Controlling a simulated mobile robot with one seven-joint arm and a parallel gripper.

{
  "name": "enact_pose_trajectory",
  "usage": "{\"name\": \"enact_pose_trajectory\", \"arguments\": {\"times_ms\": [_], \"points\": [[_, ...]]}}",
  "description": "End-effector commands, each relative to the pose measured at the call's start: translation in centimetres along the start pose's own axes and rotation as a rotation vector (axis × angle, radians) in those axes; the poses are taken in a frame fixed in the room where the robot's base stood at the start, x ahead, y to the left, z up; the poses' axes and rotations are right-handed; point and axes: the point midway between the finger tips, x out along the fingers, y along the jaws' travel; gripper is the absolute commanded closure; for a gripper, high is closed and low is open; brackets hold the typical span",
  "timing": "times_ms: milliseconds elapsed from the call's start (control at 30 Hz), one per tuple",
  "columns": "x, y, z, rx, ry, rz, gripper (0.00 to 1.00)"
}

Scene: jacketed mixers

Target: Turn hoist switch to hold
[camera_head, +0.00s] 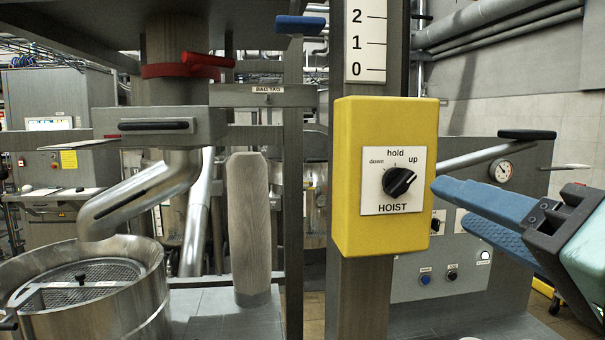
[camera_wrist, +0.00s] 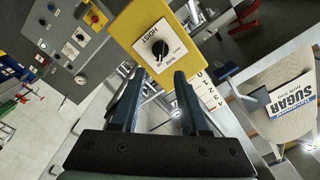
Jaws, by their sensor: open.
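The hoist switch is a black round knob (camera_head: 398,181) on a white plate (camera_head: 372,206) marked down, hold, up and HOIST. Its pointer mark leans to the upper right, towards "up". The plate is on the front of a yellow box (camera_head: 388,240) fixed to a grey column. My gripper (camera_head: 452,203) is right of the box, apart from the knob, with two blue fingers spread and nothing between them. In the wrist view, the knob (camera_wrist: 160,48) lies just beyond the open fingertips (camera_wrist: 158,75), roughly centred between them.
A grey panel (camera_head: 420,280) with buttons and a gauge stands behind the box. A steel mixing vessel (camera_head: 150,300) is at the lower left. A red lever (camera_head: 190,68) and a blue handle (camera_head: 300,25) are at the upper left. A SUGAR bag (camera_wrist: 285,95) shows in the wrist view.

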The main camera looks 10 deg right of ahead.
Motion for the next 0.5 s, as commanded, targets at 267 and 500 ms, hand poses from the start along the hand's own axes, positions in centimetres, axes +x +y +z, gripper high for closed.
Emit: {"name": "enact_pose_trajectory", "arguments": {"times_ms": [267, 500], "points": [[6.0, -0.3, -0.1, 0.001, -0.006, 0.001, 0.55], [9.5, -0.2, -0.1, -0.001, -0.002, 0.0, 0.55]]}}
